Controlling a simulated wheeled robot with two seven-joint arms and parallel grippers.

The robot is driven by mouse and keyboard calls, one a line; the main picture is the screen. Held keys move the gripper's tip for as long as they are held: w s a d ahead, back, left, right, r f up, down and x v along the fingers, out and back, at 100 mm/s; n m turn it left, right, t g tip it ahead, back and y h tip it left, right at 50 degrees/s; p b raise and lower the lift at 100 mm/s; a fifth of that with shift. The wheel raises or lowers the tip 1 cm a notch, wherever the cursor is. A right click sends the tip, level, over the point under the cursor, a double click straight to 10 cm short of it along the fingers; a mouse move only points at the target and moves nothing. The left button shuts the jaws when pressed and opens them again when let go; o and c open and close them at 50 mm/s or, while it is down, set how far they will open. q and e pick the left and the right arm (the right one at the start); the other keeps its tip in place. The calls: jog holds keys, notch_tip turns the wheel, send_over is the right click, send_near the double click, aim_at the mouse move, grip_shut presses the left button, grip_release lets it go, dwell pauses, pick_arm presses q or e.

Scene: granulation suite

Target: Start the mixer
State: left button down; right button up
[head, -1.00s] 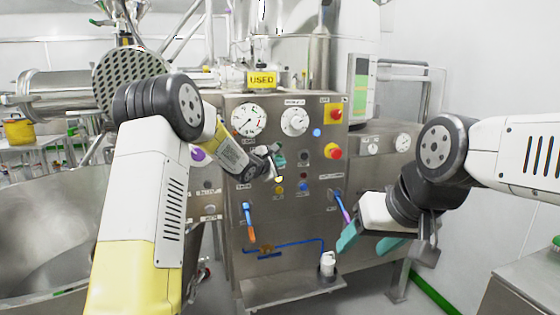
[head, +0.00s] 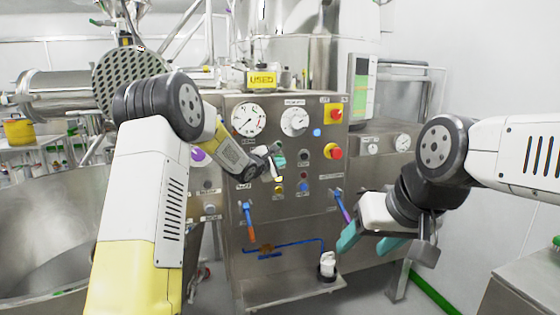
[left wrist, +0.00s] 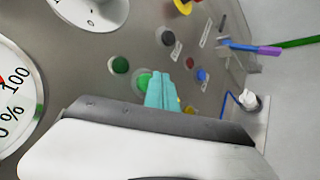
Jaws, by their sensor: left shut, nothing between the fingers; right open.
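The mixer's steel control panel (head: 225,130) faces me. It carries a round gauge (head: 249,119), a white dial (head: 294,121), red-on-yellow stop knobs (head: 334,151) and several small coloured buttons. My left gripper (head: 279,162) is shut and empty close to the panel, below the dial. In the left wrist view its teal fingertips (left wrist: 158,88) are beside a bright green button (left wrist: 143,79), partly covering it; I cannot tell if they touch. A darker green button (left wrist: 120,65) is further up-left. My right gripper (head: 370,240) is open and empty, in front of the panel's lower right.
Blue-handled valves (head: 248,214) and a blue hose (head: 305,240) are on the lower panel. A large steel bowl (head: 45,230) is at left, and a steel table (head: 530,285) at lower right.

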pick_arm(q)
jog(key=shift+w+a, duration=0.1)
jog(key=shift+w, duration=0.05)
dwell(0.5)
jog(key=shift+w, duration=0.25)
